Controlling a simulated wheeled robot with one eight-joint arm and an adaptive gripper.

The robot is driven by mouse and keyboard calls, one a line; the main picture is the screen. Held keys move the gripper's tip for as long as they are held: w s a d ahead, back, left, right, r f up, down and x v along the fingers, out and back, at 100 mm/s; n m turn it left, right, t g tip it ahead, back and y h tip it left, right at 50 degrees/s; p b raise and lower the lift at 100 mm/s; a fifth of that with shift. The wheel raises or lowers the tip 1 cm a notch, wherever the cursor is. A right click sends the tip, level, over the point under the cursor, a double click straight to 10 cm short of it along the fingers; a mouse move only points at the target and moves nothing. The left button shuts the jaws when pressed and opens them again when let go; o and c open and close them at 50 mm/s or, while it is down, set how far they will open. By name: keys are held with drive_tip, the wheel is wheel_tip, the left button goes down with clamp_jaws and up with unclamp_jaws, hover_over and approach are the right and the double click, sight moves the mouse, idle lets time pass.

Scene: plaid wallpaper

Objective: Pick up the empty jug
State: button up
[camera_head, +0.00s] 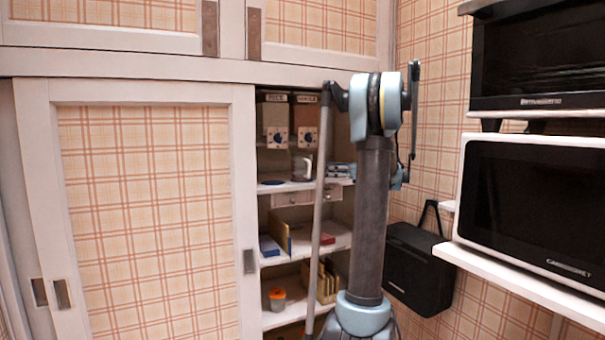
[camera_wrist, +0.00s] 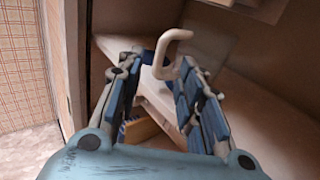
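The jug shows in the wrist view by its cream curved handle (camera_wrist: 176,42), just beyond and between my fingertips; its body is mostly hidden. In the head view, what looks like the same jug (camera_head: 303,167) stands on the upper shelf inside the cabinet, small and partly behind my arm. My gripper (camera_wrist: 163,68) is open, with its two blue-padded fingers apart on either side of the handle area. I cannot tell whether a finger touches the jug.
The cabinet's sliding door (camera_head: 150,215) covers the left side, leaving a narrow opening. Dispensers (camera_head: 277,130) hang above the shelf. Lower shelves hold books, a wooden rack (camera_head: 327,280) and an orange pot (camera_head: 277,299). A black box (camera_head: 418,268) and a microwave (camera_head: 530,200) are right.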

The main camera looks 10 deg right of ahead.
sight(309, 176)
drive_tip(key=shift+f+x, duration=0.1)
drive_tip(key=shift+x, duration=1.85)
drive_tip(key=shift+f+x, duration=0.15)
drive_tip(key=shift+x, duration=1.8)
drive_tip(key=shift+d, duration=0.1)
clamp_jaws()
